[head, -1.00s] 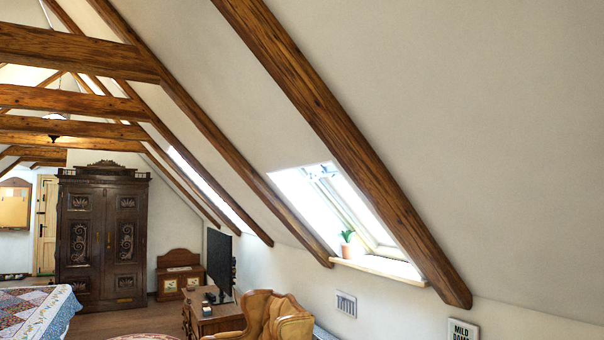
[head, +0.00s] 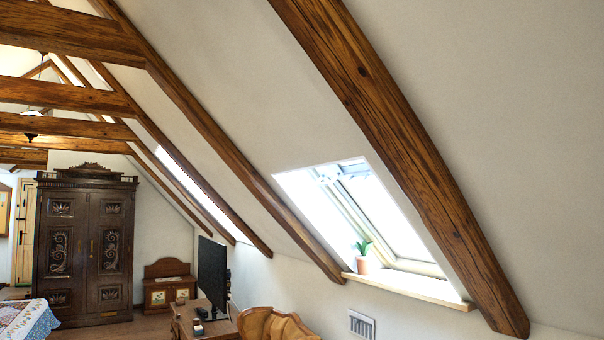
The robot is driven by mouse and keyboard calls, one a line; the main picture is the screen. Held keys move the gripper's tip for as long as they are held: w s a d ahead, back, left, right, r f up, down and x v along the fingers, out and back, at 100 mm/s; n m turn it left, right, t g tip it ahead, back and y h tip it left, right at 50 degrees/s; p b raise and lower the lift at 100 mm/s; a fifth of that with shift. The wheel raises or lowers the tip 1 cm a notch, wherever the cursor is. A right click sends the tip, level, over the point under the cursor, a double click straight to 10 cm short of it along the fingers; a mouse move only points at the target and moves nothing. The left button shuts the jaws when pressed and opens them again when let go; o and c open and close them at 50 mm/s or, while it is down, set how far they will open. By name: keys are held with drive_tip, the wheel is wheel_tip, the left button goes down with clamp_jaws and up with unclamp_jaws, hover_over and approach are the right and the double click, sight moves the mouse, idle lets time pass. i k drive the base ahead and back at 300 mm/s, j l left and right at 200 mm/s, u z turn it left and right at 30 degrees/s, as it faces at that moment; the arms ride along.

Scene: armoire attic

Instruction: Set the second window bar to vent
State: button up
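A roof window (head: 392,222) is set in the sloping wall right of centre, between two dark wooden beams. A pale bar or fitting (head: 340,171) shows at its top edge, small and partly washed out by bright light, so its setting cannot be told. Another bright roof window (head: 196,187) lies farther off to the left, seen at a steep slant with no bar visible. Which window is the second cannot be told from this view. My gripper is not in view.
A potted plant (head: 362,257) stands on the window sill (head: 415,288). Below are a wooden-backed seat (head: 278,326), a desk (head: 200,322) and a dark screen (head: 212,272). A carved armoire (head: 86,245) stands at the back left, near a quilt-covered bed (head: 25,318). A thick beam (head: 400,150) slopes down beside the window.

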sight(335, 170)
drive_tip(key=z, duration=0.5)
drive_tip(key=i+j+z, duration=0.15)
drive_tip(key=z, duration=0.15)
drive_tip(key=i+j+z, duration=0.15)
drive_tip(key=j+z, duration=0.2)
drive_tip(key=i+j+z, duration=0.1)
drive_tip(key=j+z, duration=0.2)
drive_tip(key=i+j+z, duration=0.2)
drive_tip(key=j, duration=0.4)
drive_tip(key=j+z, duration=0.2)
drive_tip(key=j, duration=0.35)
drive_tip(key=j+z, duration=0.1)
drive_tip(key=j, duration=1)
